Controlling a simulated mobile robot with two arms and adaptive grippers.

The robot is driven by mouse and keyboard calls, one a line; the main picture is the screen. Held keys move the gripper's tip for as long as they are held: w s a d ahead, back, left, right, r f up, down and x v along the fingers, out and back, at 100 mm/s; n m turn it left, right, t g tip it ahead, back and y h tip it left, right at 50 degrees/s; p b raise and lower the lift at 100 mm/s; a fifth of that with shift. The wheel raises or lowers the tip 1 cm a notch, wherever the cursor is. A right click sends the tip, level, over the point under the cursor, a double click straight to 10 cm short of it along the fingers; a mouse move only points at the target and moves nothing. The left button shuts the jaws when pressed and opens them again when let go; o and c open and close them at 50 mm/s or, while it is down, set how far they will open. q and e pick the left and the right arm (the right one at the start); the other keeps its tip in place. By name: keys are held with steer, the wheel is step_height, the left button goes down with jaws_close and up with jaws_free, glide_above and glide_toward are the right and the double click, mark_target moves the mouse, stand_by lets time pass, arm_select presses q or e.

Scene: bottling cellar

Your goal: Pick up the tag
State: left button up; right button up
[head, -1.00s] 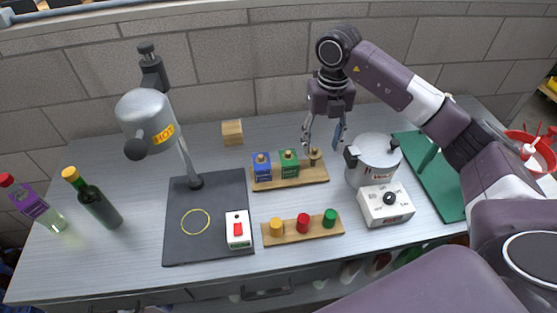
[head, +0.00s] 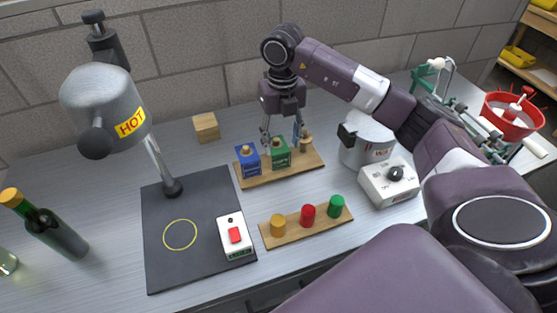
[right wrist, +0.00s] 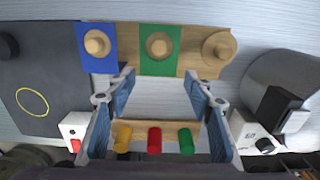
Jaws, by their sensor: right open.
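A wooden rack (head: 305,167) with three pegs stands on the bench. A blue tag (head: 248,163) hangs on its left peg and a green tag (head: 280,157) on its middle peg; the right peg is bare. In the right wrist view the blue tag (right wrist: 97,62) and green tag (right wrist: 158,66) lie beyond the fingertips. My right gripper (head: 283,138) is open and empty, its fingers to either side of the green tag's peg in the head view. The gripper also shows in the right wrist view (right wrist: 159,84). My left gripper is not in view.
A heat lamp (head: 105,103) stands over a dark mat (head: 190,260) with a white switch box (head: 236,237). In front is a board (head: 290,234) with yellow, red and green knobs. A metal pot (head: 366,142) and white dial box (head: 387,183) stand to the right.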

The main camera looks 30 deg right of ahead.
mark_target(282, 154)
steer(key=shift+s+f+p, duration=0.15)
steer(key=shift+f+p, duration=0.15)
steer(key=shift+f, duration=0.55)
steer(key=f, duration=0.1)
steer(key=f+p, duration=0.1)
steer(key=f, duration=0.1)
steer(key=f+p, duration=0.1)
steer(key=shift+s+a+f, duration=0.1)
steer(key=shift+a+f, duration=0.15)
steer(key=shift+f, duration=0.55)
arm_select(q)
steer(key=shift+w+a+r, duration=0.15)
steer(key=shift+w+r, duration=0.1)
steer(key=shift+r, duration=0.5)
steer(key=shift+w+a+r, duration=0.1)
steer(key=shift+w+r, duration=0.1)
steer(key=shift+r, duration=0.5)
arm_select(e)
steer(key=c, duration=0.4)
